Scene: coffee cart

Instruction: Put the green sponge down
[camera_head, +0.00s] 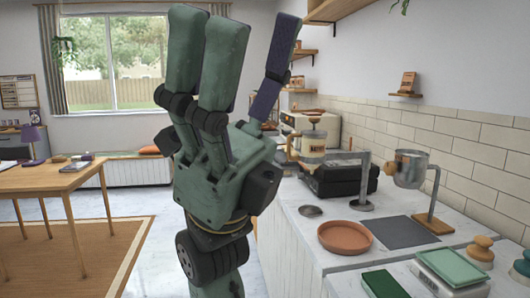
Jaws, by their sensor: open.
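My gripper (243,45) stands upright in the middle of the camera_head view, with its fingers pointing up. Its fingers are spread apart, open and empty. A flat dark green block (384,284), which looks like the green sponge, lies on the white counter (345,283) at the bottom right. The gripper is up and to the left of it, apart from it.
A terracotta dish (345,237) and a dark grey mat (401,232) lie behind the block. A pale green tray (450,267) sits to its right. Metal stands hold a steel pitcher (411,170) and other equipment. A wooden table (50,181) stands at left.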

